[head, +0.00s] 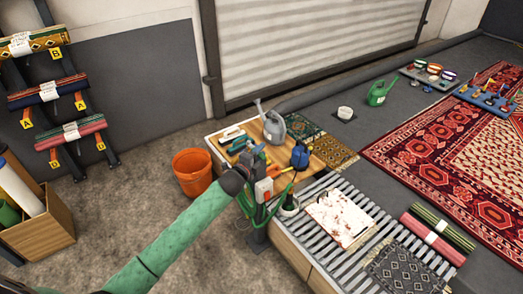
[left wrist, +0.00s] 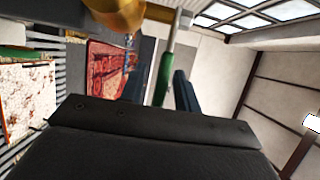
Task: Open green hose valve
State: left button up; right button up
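My left gripper (head: 249,172) is at the hose post beside the wooden worktop, its fingers small and partly hidden in the head view. In the left wrist view its two dark blue fingers (left wrist: 158,90) are apart, with a green bar (left wrist: 164,80) between them. The bar looks like the valve's lever; I cannot tell whether it touches the right finger. A red and white box (head: 264,188) and a green hose (head: 277,207) show on the post. My right gripper is out of view.
An orange bucket (head: 192,173) stands left of the worktop. A slatted bench (head: 328,250) holds a stained cloth (head: 340,217).

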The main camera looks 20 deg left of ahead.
pick_arm(q)
jog(key=shift+w+d, duration=0.15)
jog(key=shift+w, duration=0.3)
grip_shut()
